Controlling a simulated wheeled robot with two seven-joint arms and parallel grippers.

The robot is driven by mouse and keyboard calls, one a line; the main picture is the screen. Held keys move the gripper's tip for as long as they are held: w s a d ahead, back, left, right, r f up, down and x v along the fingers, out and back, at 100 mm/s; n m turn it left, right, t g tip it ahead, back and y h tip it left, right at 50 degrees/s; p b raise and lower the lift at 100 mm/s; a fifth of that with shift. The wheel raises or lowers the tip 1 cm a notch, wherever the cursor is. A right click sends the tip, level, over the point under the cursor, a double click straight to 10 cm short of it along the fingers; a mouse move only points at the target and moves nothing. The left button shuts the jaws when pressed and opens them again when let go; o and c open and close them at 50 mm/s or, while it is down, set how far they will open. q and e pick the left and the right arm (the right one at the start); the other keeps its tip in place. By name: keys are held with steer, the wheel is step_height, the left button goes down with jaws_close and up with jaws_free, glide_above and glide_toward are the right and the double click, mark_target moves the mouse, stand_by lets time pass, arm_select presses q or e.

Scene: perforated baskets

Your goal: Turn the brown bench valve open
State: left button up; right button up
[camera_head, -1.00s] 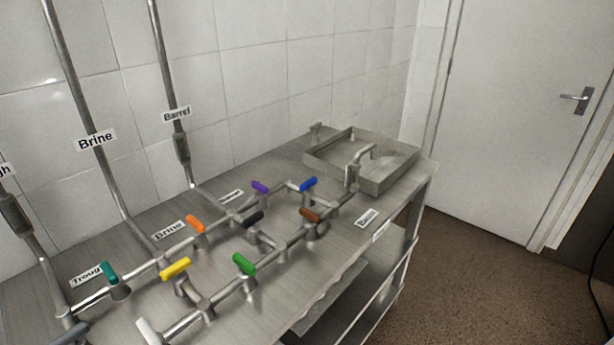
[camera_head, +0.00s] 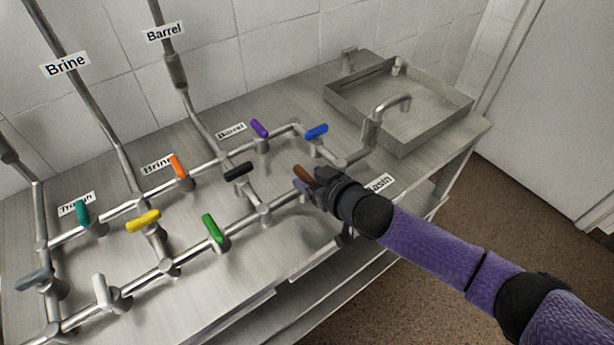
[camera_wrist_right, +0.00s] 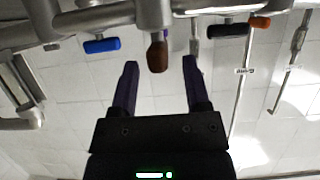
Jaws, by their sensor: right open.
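The brown valve handle (camera_head: 303,174) is on the front pipe run of the metal bench, near the basin end. My right gripper (camera_head: 306,184) is at this handle, coming from the right, and hides part of the valve body. In the right wrist view the brown handle (camera_wrist_right: 157,56) lies between the lines of the two open fingers (camera_wrist_right: 160,64), near their tips, with a gap on each side. My left gripper is not in view.
Near the brown valve are a blue handle (camera_head: 316,131), a black handle (camera_head: 238,172) and a purple handle (camera_head: 259,128). A green handle (camera_head: 213,228) is farther left. A metal basin (camera_head: 345,110) stands at the back right. Pipes run along the bench.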

steer(key=shift+x, duration=1.1)
jaws_close()
